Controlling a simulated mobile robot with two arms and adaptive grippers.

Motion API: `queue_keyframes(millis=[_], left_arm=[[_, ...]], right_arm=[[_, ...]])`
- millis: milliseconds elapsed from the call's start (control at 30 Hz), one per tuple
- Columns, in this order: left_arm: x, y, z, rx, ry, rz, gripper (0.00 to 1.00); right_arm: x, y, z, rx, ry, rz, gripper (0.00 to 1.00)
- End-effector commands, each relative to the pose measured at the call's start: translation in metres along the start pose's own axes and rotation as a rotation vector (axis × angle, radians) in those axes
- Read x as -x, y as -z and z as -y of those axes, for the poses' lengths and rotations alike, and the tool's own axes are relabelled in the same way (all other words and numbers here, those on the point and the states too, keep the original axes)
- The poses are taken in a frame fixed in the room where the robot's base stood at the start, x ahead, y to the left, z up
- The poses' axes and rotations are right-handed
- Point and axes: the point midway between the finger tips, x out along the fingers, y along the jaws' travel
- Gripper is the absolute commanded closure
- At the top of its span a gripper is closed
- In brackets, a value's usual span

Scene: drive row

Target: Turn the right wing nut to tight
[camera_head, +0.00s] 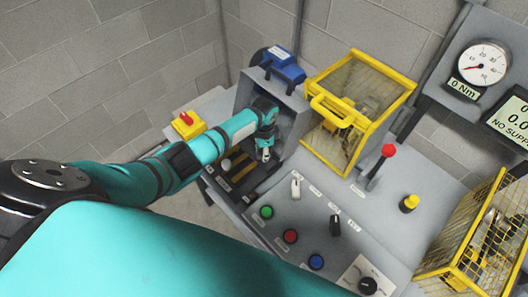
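My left arm reaches in from the left to a grey open-fronted housing (294,108) left of centre. My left gripper (265,154) points down at the front of this housing. It is small and partly covered by its own wrist, so I cannot tell whether its fingers are open or shut or touch anything. I cannot make out the right wing nut; the arm and gripper cover part of the housing. My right gripper is not in view.
A yellow-framed guard (356,103) stands right of the housing, with a red-knobbed lever (388,151) beside it. A sloped panel with buttons and switches (304,218) lies in front. A yellow mesh cage (478,240) is at right. A gauge (482,62) hangs above.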

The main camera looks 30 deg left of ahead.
Motion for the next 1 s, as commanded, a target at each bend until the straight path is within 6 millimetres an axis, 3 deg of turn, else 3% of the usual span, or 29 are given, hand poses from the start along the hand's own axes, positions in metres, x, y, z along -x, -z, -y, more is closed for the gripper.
queue_keyframes(millis=[500, 533, 667, 1000], left_arm=[[0.0001, 0.0002, 0.0001, -0.021, 0.001, 0.000, 1.00], [0.0001, 0.0001, 0.0001, -0.021, 0.001, 0.000, 0.72], [0.0001, 0.0002, 0.0000, -0.019, 0.001, 0.000, 0.55], [0.0031, 0.0001, 0.0004, -0.017, 0.001, -0.001, 0.54]], right_arm=[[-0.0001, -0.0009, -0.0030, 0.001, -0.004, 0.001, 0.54], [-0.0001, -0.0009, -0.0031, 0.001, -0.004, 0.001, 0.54], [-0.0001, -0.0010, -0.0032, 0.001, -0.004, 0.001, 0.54], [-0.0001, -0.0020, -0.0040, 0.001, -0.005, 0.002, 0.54]])
